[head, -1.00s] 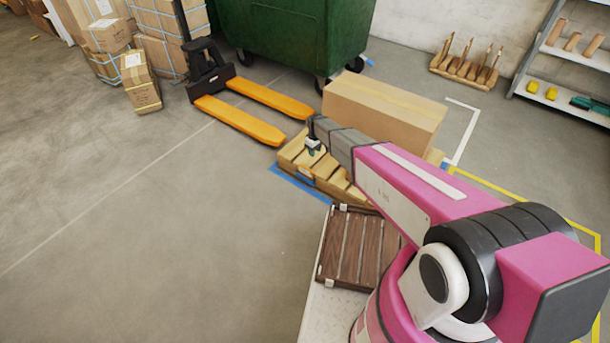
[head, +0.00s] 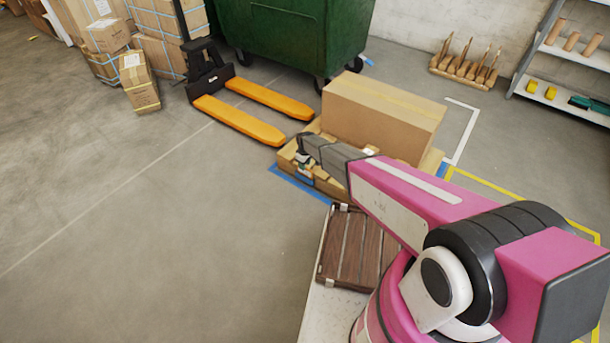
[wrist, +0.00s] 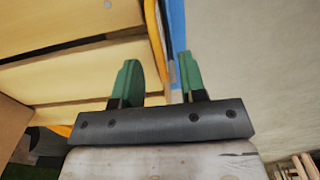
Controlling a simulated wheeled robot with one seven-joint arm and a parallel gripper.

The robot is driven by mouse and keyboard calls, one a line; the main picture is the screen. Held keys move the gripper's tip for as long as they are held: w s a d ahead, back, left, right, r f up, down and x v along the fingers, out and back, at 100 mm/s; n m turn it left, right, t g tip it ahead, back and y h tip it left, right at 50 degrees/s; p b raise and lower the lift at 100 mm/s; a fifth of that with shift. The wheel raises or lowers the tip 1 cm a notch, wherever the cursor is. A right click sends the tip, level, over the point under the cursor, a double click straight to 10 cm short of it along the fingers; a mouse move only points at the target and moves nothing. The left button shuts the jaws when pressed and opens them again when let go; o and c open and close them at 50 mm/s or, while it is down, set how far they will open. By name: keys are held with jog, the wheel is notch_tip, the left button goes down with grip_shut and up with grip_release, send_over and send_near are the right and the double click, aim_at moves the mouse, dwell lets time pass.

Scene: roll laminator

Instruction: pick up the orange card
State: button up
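My gripper (wrist: 160,68) is open in the wrist view, its two green fingers apart. A thin orange strip (wrist: 154,28) runs along the edge of the wooden pallet (wrist: 70,75), between and beyond the fingers. It may be the orange card seen nearly edge-on; I cannot tell for sure. I see no clear contact between it and the fingers. In the head view, my gripper (head: 303,160) is low at the pallet's front left side. My arm hides part of the pallet there, and I cannot make out the card.
A large cardboard box (head: 375,115) stands on the pallet. Blue tape (head: 290,184) marks the floor in front. An orange pallet jack (head: 240,118) stands to the left, and a green bin (head: 290,35) behind.

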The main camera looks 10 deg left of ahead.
aim_at(305, 174)
notch_tip(305, 174, down, 3)
jog(key=shift+f, duration=0.1)
grip_shut()
jog(key=shift+r, duration=0.25)
